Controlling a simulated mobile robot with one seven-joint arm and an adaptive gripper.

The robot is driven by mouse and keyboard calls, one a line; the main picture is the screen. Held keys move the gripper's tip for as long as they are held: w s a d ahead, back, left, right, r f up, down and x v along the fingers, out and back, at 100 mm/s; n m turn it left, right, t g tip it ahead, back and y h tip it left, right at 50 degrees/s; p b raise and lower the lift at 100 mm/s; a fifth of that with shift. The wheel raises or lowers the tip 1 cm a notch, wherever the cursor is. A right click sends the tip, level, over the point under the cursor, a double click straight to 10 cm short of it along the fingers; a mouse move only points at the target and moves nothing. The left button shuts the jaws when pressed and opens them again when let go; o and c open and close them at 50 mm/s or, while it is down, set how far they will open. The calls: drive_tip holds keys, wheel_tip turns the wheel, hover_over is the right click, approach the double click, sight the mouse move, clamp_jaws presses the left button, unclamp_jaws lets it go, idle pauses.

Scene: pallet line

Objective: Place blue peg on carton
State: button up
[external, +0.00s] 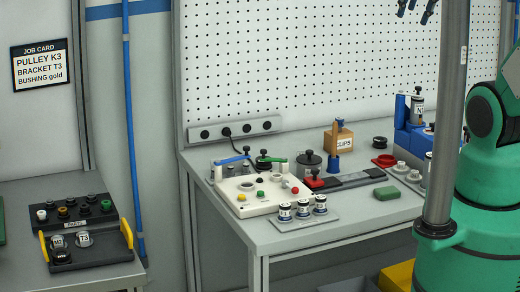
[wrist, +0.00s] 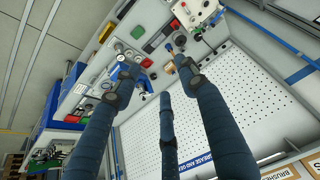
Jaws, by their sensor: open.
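The carton (external: 344,144) is a small tan box marked CLIPS, near the back of the grey workbench. A small upright blue piece (external: 339,122) shows at its top, and another blue piece (external: 333,163) stands low at its front. I cannot tell for certain which is the blue peg. My gripper (external: 415,9) is at the top edge of the external view, high above the bench and right of the carton, with only the fingertips showing. In the wrist view its dark blue fingers (wrist: 156,80) are spread, with nothing between them. The carton is partly hidden there.
A white control panel (external: 240,203) and several labelled cylinders (external: 302,208) stand left of and before the carton. A red-knobbed part (external: 314,181) and a green block (external: 387,193) lie nearby. A blue holder (external: 402,112) stands right. A pegboard (external: 290,60) rises behind.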

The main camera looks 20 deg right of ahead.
drive_tip(key=s+f, duration=0.1)
drive_tip(key=s, duration=0.1)
drive_tip(key=s+f, duration=0.1)
drive_tip(key=shift+s+a, duration=0.15)
drive_tip(key=shift+s, duration=0.2)
drive_tip(key=shift+f, duration=0.1)
wheel_tip(320, 180, down, 16)
drive_tip(key=b, duration=1.6)
